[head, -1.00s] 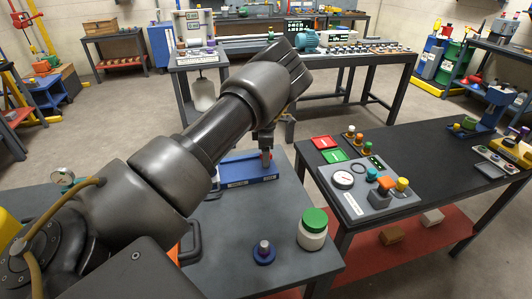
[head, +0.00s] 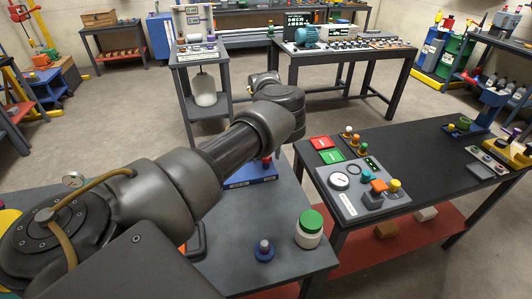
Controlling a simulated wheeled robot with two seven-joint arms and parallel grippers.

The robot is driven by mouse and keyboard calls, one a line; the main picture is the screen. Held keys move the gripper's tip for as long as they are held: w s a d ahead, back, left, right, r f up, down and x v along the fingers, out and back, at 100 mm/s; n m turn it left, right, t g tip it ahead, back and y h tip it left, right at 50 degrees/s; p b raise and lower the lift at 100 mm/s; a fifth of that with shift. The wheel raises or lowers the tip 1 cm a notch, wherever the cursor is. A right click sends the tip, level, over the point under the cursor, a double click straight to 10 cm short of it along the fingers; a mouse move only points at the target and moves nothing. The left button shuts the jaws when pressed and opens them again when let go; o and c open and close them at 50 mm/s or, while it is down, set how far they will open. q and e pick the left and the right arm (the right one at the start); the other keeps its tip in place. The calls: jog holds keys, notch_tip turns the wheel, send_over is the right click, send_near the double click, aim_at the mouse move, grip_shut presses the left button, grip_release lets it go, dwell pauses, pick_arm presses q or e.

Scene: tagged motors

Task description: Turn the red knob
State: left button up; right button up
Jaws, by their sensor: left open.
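A blue box (head: 252,176) with white labels lies on the near grey table, partly behind my left arm. A red knob (head: 267,161) stands up at its far right part, close beside the arm's outline. My left arm comes in from the left and reaches over the table, past the box. Its far end, with the left gripper (head: 264,82), is beyond the box and clear of the knob in the picture. The gripper is open; its fingers are mostly hidden by the arm. My right gripper is not in view.
A white jar with a green lid (head: 309,229) and a blue round piece (head: 264,250) stand at the near table's right front. A control panel (head: 354,190) with buttons and a gauge sits on the black table to the right. A floor gap lies behind.

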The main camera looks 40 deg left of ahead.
pick_arm(q)
jog(key=c, duration=1)
jog(key=shift+n, duration=0.7)
jog(key=shift+n+b, duration=0.4)
jog(key=shift+n, duration=0.7)
jog(key=o, duration=0.9)
jog(key=shift+o, duration=0.5)
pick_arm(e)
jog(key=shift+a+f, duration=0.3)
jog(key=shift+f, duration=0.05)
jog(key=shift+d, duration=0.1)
pick_arm(q)
jog(key=shift+r, duration=0.1)
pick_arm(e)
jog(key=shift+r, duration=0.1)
